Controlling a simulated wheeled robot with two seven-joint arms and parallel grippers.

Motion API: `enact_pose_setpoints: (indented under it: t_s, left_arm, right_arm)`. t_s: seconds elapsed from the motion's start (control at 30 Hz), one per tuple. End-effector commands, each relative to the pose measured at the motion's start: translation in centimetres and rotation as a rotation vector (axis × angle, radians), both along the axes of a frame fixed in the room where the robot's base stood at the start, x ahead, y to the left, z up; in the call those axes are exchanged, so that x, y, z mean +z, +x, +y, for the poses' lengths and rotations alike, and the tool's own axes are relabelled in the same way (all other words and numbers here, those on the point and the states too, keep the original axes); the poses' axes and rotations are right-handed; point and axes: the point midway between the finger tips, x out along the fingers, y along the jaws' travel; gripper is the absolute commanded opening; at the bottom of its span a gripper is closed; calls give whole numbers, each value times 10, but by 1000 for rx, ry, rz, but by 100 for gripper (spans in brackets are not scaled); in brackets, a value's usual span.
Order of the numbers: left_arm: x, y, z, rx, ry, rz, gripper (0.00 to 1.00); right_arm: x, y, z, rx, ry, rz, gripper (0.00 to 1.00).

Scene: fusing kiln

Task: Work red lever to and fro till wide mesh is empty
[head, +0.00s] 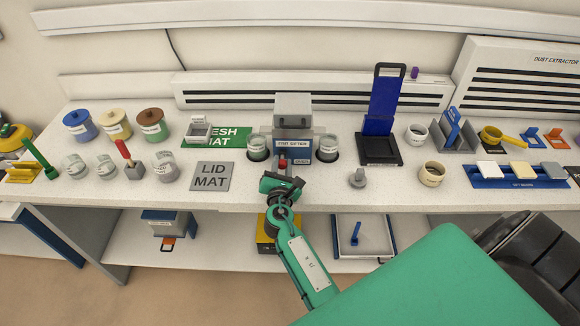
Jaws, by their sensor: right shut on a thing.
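The grey and blue frit sifter (292,106) stands at the middle back of the bench, with a grey hopper on top. The red lever (283,161) sticks out at its front, just below the label. My right gripper (283,174), green and dark, reaches up from below and is shut on the red lever, hiding most of it. The wide mesh cannot be made out, so its contents do not show. A glass jar (258,153) stands left of the sifter and another glass jar (327,154) stands right of it. My left gripper is out of view.
Left are the grey lid mat (212,184), a green mat (232,134), several glass jars and lidded pots. Right are a tall blue and black stand (383,108), a small grey knobbed piece (357,178), a cream cup (432,174) and a blue rack (520,184).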

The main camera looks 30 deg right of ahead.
Motion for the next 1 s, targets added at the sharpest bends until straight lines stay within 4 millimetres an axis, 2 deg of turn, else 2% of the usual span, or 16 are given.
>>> enact_pose_setpoints:
  t_s: [0.1, 0.13, 0.2, 0.23, 0.53, 0.67, 1.0]
  left_arm:
    - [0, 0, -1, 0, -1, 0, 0]
    - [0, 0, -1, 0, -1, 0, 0]
    - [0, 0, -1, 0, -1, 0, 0]
    - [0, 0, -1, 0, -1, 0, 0]
    - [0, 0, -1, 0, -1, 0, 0]
    - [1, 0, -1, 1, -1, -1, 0]
    - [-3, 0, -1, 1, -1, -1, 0]
  right_arm:
    - [0, 1, 3, 7, 4, -2, 0]
    - [0, 1, 3, 7, 4, -1, 31]
    - [0, 1, 3, 7, 4, -2, 45]
    - [0, 1, 3, 7, 4, -2, 47]
    - [0, -1, 2, 4, 2, 0, 47]
    - [-1, -10, 8, 4, 3, 0, 47]
    - [-2, -70, 45, 6, 3, 3, 47]
